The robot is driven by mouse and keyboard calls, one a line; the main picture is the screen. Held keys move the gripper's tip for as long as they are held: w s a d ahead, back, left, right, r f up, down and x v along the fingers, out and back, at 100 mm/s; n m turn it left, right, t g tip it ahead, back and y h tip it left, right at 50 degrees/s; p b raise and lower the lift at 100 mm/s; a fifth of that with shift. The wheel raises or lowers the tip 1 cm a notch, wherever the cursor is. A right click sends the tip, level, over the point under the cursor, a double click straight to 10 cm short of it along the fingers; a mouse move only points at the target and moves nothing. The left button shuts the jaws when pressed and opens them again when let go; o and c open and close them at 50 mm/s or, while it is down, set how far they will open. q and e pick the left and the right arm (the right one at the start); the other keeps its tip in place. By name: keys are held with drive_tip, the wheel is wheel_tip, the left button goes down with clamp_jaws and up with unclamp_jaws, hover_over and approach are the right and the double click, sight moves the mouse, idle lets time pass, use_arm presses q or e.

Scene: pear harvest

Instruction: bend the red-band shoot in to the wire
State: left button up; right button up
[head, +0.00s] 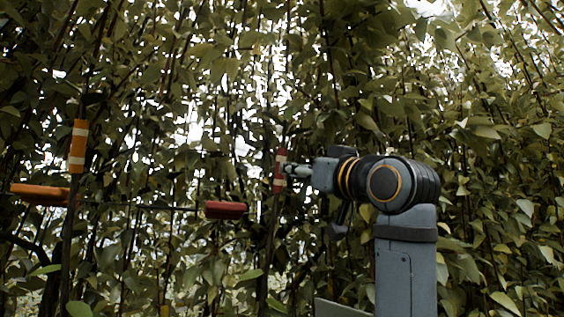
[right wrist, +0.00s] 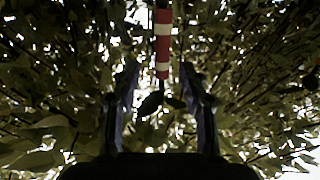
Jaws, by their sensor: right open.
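The band also shows at the top middle of the right wrist view (right wrist: 163,45). My right gripper (head: 290,170) comes from the right, its tip at the band. In the right wrist view its fingers (right wrist: 158,82) are apart, with the band's lower end between them in the picture; I cannot tell whether they touch it. The thin wire (head: 150,207) runs level to the left, with a red clip-like piece (head: 225,210) near the shoot. My left gripper is not in view.
An orange-and-white banded shoot (head: 77,145) stands at the left, beside an orange clip-like piece (head: 40,194). Dense leaves and thin stems fill the background. There is an open gap between the red piece and the red-band shoot.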

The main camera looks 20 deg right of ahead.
sight(278, 172)
drive_tip(key=p+x, duration=0.1)
drive_tip(key=x, duration=0.1)
drive_tip(key=p+x, duration=0.1)
drive_tip(key=x, duration=0.2)
drive_tip(key=f+p+x, duration=0.1)
drive_tip(key=p+x, duration=0.1)
drive_tip(key=x, duration=0.1)
drive_tip(key=shift+w+a+r, duration=0.15)
drive_tip(key=shift+w+a, duration=0.2)
drive_tip(key=shift+d, duration=0.1)
drive_tip(key=shift+s+d, duration=0.15)
drive_tip(key=shift+s, duration=0.15)
drive_tip(key=shift+c, duration=0.8)
drive_tip(key=shift+w, duration=0.1)
drive_tip(key=c, duration=0.5)
clamp_jaws()
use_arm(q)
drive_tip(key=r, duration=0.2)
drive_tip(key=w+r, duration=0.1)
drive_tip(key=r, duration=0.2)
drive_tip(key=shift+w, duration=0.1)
